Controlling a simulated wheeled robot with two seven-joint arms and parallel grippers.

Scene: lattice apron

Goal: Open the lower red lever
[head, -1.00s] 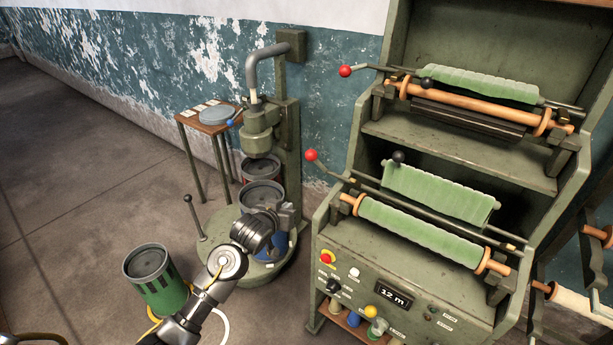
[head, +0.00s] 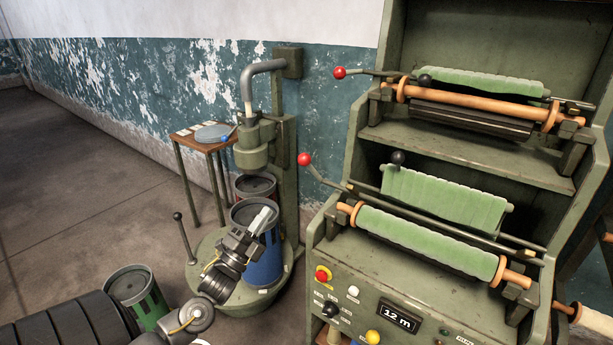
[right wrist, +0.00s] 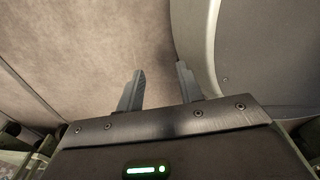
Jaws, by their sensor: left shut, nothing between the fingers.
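The lower red lever (head: 304,159) is a red ball on a thin bent rod at the left end of the lower roller shelf of the green machine. Its rod slopes up and to the left from the shelf's side. A second, upper red lever (head: 340,72) sits above it. My left gripper (head: 264,216) is shut and empty, left of and below the lower red ball, apart from it. It shows in front of the blue drum (head: 262,264). My right gripper (right wrist: 158,88) shows only in the right wrist view; its two fingers are apart with nothing between them.
Green cloth rollers (head: 425,240) fill the lower shelf. A control panel with a "12 m" display (head: 401,318) is below. A green pedestal mixer (head: 285,150) with drums stands left of the machine. A green-striped can (head: 131,290) and a small table (head: 203,135) are farther left.

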